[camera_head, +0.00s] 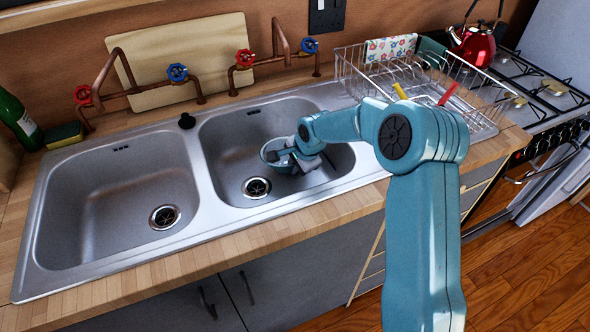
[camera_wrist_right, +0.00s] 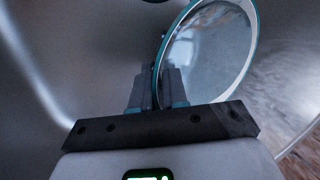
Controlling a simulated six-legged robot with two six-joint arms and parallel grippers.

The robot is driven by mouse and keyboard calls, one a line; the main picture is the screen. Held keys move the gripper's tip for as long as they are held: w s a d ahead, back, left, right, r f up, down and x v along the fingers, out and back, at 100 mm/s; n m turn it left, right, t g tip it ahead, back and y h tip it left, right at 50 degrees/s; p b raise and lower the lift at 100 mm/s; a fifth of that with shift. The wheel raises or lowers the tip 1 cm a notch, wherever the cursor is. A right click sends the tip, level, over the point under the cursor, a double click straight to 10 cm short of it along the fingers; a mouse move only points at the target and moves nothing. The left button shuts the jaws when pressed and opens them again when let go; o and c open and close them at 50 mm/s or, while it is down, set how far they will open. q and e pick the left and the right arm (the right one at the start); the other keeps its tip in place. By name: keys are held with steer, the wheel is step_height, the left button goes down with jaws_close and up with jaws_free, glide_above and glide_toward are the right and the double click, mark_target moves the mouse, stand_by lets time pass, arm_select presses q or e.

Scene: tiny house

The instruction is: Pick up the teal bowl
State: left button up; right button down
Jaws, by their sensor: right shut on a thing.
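The teal bowl (camera_head: 270,148) is in the right basin (camera_head: 225,150) of the steel double sink, close to its drain. My right gripper (camera_head: 286,156) reaches down into that basin and is shut on the bowl's rim. In the right wrist view the bowl (camera_wrist_right: 208,50) shows its pale inside and teal rim, and the gripper fingers (camera_wrist_right: 158,88) pinch its near left edge. The bowl looks tilted there. Whether it touches the basin floor I cannot tell. Part of the bowl is hidden behind my gripper in the head view. My left gripper is not in view.
The left basin (camera_head: 110,200) is empty. Copper taps (camera_head: 180,85) stand behind the sink, before a cutting board (camera_head: 190,50). A wire dish rack (camera_head: 440,85) stands right of the sink, with a red kettle (camera_head: 474,45) on the stove beyond. A green bottle (camera_head: 20,120) and sponge (camera_head: 64,135) are far left.

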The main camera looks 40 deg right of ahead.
step_height(320, 180, up, 18)
steer(key=p, duration=0.1)
stand_by(0.9)
steer(key=shift+w, duration=0.1)
